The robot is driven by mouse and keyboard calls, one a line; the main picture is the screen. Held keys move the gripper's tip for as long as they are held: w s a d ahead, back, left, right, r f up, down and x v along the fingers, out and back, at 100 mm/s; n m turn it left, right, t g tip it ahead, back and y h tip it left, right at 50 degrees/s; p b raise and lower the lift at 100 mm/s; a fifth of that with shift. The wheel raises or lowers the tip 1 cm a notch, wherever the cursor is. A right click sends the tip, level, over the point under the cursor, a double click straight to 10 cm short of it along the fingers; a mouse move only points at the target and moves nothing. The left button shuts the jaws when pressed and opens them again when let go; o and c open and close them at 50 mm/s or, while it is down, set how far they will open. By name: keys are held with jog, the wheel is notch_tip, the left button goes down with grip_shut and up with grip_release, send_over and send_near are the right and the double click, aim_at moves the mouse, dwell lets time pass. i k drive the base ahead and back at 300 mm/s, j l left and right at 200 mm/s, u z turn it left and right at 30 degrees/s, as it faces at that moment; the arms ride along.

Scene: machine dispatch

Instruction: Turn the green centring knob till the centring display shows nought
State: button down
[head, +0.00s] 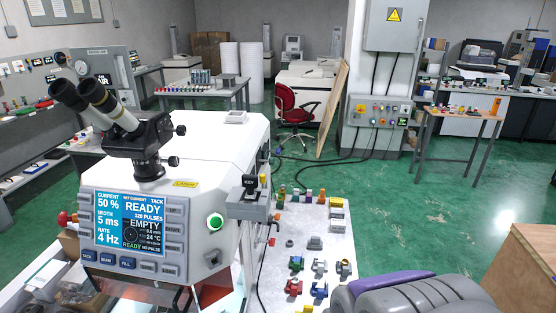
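I cannot single out the green centring knob or its display with certainty. A round green button (215,221) with a pale ring sits on the right side of the white machine's front. A small green-topped part (296,263) is on the pale bench right of the machine. The machine's blue screen (130,221) reads CURRENT 50 %, WIDTH 5 ms, RATE 4 Hz, READY and EMPTY; its smaller text is hard to read. A grey wall-side box (378,111) carries knobs and a small lit display, too small to read. My gripper is not in view.
The white machine (205,160) with black eyepieces (92,100) fills the left foreground. The pale bench (322,215) holds several coloured fittings. A red chair (296,112), a leaning board (331,108) and floor cables stand behind. Green floor is free at right, before a wooden box (525,262).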

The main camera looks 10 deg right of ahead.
aim_at(271, 161)
jog(key=k+l+u, duration=0.1)
jog(key=k+l, duration=0.25)
jog(key=l+u, duration=0.15)
jog(key=l, duration=0.2)
jog(key=k+l+u, duration=0.1)
jog(key=l, duration=0.25)
jog(key=k+l+u, duration=0.15)
jog(key=l, duration=0.15)
jog(key=k+l+u, duration=0.15)
jog(key=l, duration=0.2)
jog(key=i+l+u, duration=0.15)
jog(key=l, duration=0.2)
jog(key=i+l+u, duration=0.15)
jog(key=l, duration=0.2)
jog(key=i+l+u, duration=0.1)
jog(key=l, duration=0.3)
jog(key=i+l+u, duration=0.15)
jog(key=l, duration=0.25)
jog(key=i+l+u, duration=0.15)
jog(key=l, duration=0.25)
jog(key=i+l+u, duration=0.2)
jog(key=i+l, duration=0.15)
jog(key=i+l+u, duration=0.15)
jog(key=i+l, duration=0.2)
jog(key=i+l+u, duration=0.2)
jog(key=l, duration=0.35)
jog(key=i, duration=0.1)
